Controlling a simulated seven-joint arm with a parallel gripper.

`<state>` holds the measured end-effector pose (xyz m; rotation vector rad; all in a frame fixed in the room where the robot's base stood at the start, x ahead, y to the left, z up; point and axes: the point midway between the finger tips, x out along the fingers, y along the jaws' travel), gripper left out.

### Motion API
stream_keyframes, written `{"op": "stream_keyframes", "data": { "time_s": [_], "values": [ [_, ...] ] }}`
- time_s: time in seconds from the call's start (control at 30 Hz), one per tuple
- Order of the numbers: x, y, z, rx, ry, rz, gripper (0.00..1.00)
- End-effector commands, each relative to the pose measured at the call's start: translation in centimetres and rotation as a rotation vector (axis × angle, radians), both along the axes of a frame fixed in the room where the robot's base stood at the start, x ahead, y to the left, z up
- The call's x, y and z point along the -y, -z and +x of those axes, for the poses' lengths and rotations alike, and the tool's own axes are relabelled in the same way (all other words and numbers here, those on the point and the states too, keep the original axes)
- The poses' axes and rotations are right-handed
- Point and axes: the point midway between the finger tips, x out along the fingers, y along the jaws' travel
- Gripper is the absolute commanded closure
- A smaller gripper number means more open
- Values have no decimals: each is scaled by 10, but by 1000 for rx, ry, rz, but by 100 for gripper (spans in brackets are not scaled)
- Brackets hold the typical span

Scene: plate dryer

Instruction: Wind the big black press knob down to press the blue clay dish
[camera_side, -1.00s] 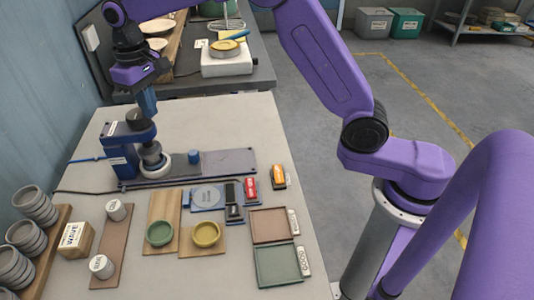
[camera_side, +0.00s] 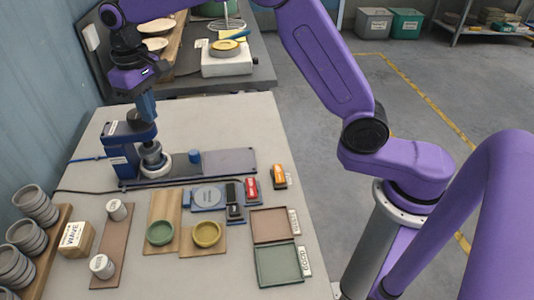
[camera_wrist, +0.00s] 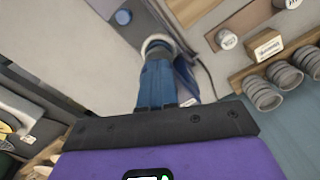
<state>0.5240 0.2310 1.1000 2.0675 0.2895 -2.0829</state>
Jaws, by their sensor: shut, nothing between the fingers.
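The blue press (camera_side: 122,135) stands at the far left of the table, with its big black knob (camera_side: 137,117) on top. Below its arm, a grey press head (camera_side: 151,154) sits over a pale round ring (camera_side: 155,168). I cannot make out the blue clay dish; the press head may hide it. My gripper (camera_side: 147,117) is shut and empty, pointing down right at the knob, its blue fingers partly covering it. I cannot tell whether they touch. In the wrist view the shut fingers (camera_wrist: 156,65) hide the knob, and the pale ring (camera_wrist: 158,42) shows beyond them.
A small blue cylinder (camera_side: 194,156) stands on the press's dark base plate (camera_side: 229,162). A green dish (camera_side: 159,232) and a yellow dish (camera_side: 206,233) lie on boards in front. Stacked grey bowls (camera_side: 36,204) stand at left. The table behind the press is clear.

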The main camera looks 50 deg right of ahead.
Motion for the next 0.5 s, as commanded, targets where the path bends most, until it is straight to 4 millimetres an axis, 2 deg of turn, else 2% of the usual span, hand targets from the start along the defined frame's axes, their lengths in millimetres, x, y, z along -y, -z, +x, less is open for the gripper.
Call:
{"op": "stream_keyframes", "data": {
  "time_s": [0.3,0.5],
  "values": [
    [4,-36,3,8,10,0,100],
    [5,-50,3,8,12,-1,100]
  ]
}}
